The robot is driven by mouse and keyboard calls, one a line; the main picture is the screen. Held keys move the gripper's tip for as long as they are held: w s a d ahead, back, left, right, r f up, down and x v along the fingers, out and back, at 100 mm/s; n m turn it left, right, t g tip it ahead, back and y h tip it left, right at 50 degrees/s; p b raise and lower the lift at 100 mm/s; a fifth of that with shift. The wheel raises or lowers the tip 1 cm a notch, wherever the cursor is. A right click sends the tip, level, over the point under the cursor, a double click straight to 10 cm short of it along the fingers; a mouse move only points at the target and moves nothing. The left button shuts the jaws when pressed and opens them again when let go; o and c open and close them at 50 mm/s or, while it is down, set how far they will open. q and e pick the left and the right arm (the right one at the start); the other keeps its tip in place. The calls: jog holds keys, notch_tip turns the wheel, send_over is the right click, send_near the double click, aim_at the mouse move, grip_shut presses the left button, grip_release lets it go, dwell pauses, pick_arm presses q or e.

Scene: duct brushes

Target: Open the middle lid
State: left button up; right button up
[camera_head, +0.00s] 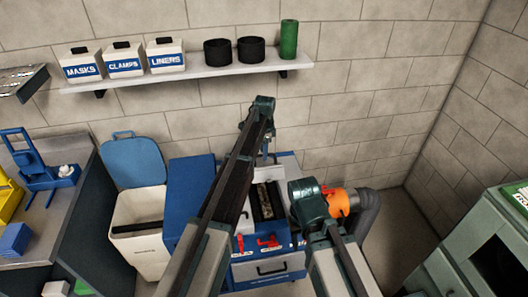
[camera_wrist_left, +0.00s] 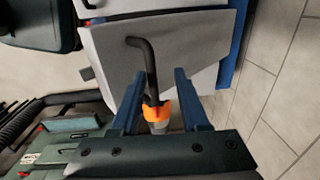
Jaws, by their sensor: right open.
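A blue and grey machine (camera_head: 283,170) stands against the wall, partly hidden behind my arms. A narrow dark compartment (camera_head: 262,200) shows in its top, with red latches (camera_head: 268,241) on the front below it. I cannot tell which panel is the middle lid. My left gripper (camera_head: 265,152) is above the back of the machine. In the left wrist view its fingers (camera_wrist_left: 160,75) are apart, on either side of a bent black handle (camera_wrist_left: 150,72) with an orange part (camera_wrist_left: 157,110), in front of a grey panel (camera_wrist_left: 185,45). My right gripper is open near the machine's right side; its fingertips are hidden.
An orange collar (camera_head: 338,202) and dark hose (camera_head: 366,210) are right of the machine. A white bin (camera_head: 143,250) with a raised blue lid (camera_head: 133,160) stands left. A wall shelf (camera_head: 210,73) holds labelled boxes, black rings and a green cylinder. A green cabinet (camera_head: 440,262) stands right.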

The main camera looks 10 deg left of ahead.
pick_arm(q)
jog(key=shift+s+d+r, duration=0.1)
jog(key=shift+s, duration=0.1)
notch_tip(320, 180, up, 14)
jog(key=p, duration=1.4)
jog(key=shift+s+d, duration=0.15)
jog(key=shift+s, duration=0.3)
